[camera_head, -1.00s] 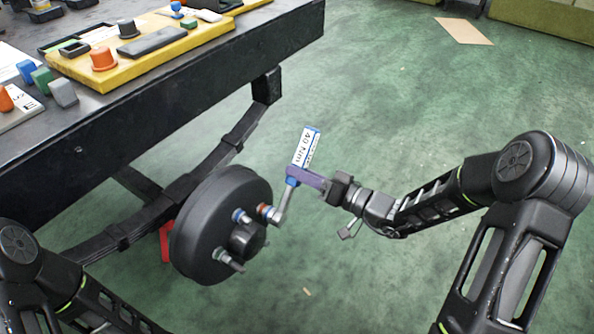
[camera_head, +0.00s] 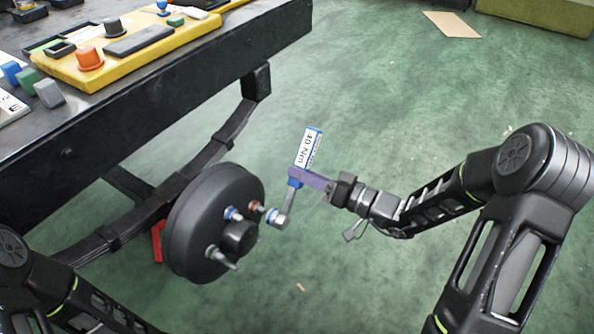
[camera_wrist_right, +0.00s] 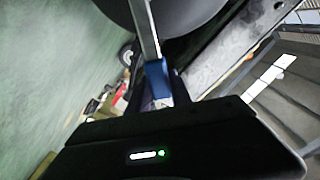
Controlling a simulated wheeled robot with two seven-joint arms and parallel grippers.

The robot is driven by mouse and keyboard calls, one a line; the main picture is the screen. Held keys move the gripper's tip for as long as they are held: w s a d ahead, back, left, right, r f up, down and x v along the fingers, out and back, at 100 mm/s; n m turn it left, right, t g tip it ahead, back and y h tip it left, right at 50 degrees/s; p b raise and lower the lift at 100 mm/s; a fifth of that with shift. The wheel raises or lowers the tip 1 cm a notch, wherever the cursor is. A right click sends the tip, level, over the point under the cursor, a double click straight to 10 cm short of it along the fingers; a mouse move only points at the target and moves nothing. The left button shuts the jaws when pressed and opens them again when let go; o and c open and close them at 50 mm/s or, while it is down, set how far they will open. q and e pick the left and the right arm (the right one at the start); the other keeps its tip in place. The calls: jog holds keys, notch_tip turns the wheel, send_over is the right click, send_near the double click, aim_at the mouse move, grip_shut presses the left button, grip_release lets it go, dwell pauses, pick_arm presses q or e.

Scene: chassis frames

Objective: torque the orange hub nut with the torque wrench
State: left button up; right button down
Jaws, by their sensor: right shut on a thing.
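The torque wrench (camera_head: 308,150) has a blue handle with a white "40 Nm" label and a grey shaft ending in a socket head. My right gripper (camera_head: 308,179), with purple fingers, is shut on the handle. The black hub (camera_head: 195,235) carries several studs. The orange hub nut (camera_head: 256,207) is on the hub's upper right. The socket head sits just right of it, seemingly with a small gap. In the right wrist view the wrench's shaft (camera_wrist_right: 146,35) runs up toward the dark hub (camera_wrist_right: 195,14). My left gripper is out of view; only its arm shows at lower left.
A blue-collared stud (camera_head: 232,213) sits left of the orange nut. The black workbench (camera_head: 220,70) with a yellow tray (camera_head: 165,45) fills the upper left. A curved black leaf spring (camera_head: 190,172) runs behind the hub. The green floor right of the hub is clear.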

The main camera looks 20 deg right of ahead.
jog(key=v, duration=0.2)
jog(key=shift+s+d+r, duration=0.1)
jog(key=shift+s+d, duration=0.15)
jog(key=shift+s, duration=0.1)
